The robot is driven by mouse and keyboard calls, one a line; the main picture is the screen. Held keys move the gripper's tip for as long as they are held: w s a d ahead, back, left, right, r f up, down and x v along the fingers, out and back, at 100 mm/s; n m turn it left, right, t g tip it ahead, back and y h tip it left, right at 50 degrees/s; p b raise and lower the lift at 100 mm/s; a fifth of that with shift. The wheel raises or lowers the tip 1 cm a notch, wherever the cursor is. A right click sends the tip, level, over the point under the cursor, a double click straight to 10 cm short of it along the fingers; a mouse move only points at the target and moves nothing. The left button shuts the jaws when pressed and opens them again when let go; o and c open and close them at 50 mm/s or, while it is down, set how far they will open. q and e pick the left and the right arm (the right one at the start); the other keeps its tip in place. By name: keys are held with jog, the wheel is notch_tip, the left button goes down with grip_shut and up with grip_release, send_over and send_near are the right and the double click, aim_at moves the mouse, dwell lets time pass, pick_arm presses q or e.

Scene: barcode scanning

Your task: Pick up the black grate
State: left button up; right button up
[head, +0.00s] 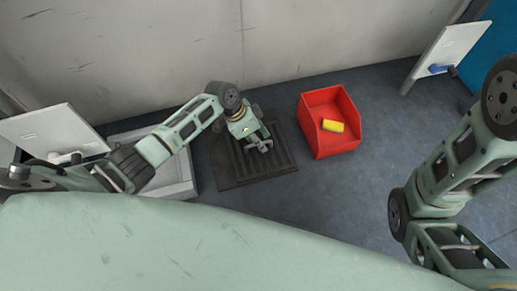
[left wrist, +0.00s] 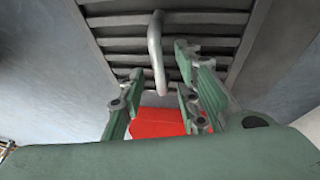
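The black grate (head: 229,170) lies on the floor near the back wall in the head view, a dark slatted square. In the left wrist view its slats (left wrist: 125,45) fill the top, with a bent grey handle (left wrist: 155,45) rising from it. My left gripper (head: 263,145) is over the grate. In the left wrist view its fingers (left wrist: 162,68) are spread apart, with the handle's end between or just beyond them; I cannot tell if they touch. My left gripper hides part of the grate in the head view. My right gripper is out of view.
A red bin (head: 350,125) with a yellow block (head: 333,126) in it stands right of the grate. A light tray (head: 180,188) lies to the left. A white panel with a blue handle (head: 441,69) is at the back right. Floor between bin and right arm is clear.

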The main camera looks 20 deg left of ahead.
pick_arm(q)
jog(key=shift+f, duration=0.2)
jog(key=shift+c, duration=0.5)
grip_shut()
dwell(0.3)
